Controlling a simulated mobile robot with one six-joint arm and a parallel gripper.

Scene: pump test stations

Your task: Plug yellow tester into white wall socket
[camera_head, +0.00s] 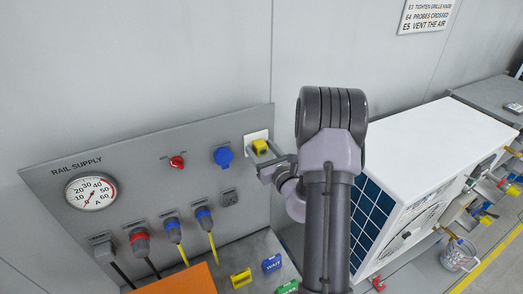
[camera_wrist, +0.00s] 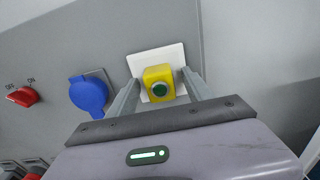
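The yellow tester (camera_wrist: 158,84) is a small yellow block with a round green face. It sits against the white wall socket (camera_wrist: 171,54), whose square plate shows around it. In the head view the tester (camera_head: 260,147) is in front of the white socket plate (camera_head: 256,135), on the right end of the grey panel. My gripper (camera_wrist: 161,83) faces the socket, with one finger on each side of the tester. Narrow gaps show between the fingers and the tester, so it looks open. In the head view my gripper (camera_head: 268,160) is just below the tester. The contact behind the tester is hidden.
A blue round socket cover (camera_head: 223,157) and a red switch (camera_head: 177,162) are left of the socket. Below are plugs with cables, and yellow (camera_head: 241,278), blue (camera_head: 272,263) and green (camera_head: 288,287) labelled blocks on the bench. A white heat-pump unit (camera_head: 425,140) stands right.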

